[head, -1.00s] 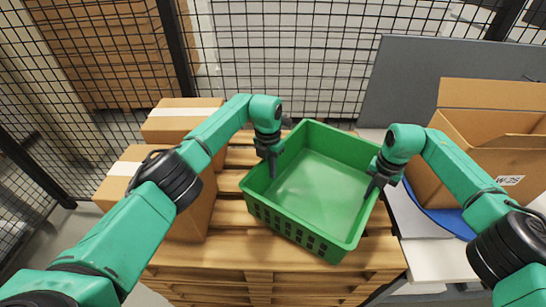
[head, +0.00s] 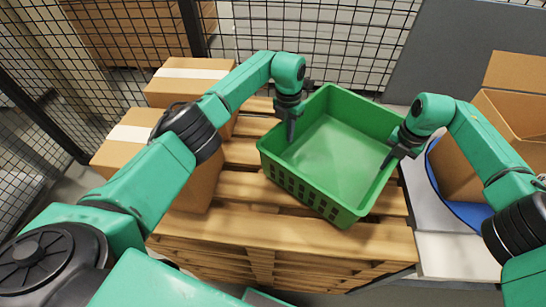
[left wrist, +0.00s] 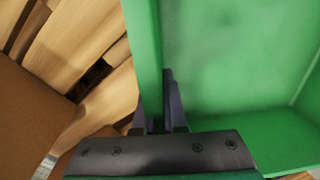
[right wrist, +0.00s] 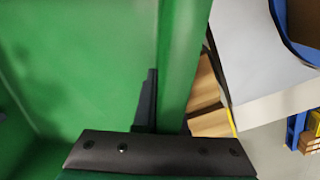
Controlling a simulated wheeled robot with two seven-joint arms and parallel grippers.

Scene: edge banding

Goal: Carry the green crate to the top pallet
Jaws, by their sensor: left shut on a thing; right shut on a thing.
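The green crate (head: 335,160) is an open, empty-looking box with slotted sides. In the head view it is over the right part of the wooden pallet stack (head: 235,228); I cannot tell whether its base touches the top pallet. My left gripper (head: 291,130) is shut on the crate's left wall, and the left wrist view shows its fingers (left wrist: 160,105) at that wall. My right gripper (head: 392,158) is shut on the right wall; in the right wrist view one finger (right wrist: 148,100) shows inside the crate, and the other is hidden.
Two closed cardboard boxes (head: 190,75) (head: 190,182) stand on the pallet's left side. An open carton (head: 505,120) with a blue rim below it stands on a pale table (head: 455,240) at right. A black mesh fence (head: 345,45) runs behind.

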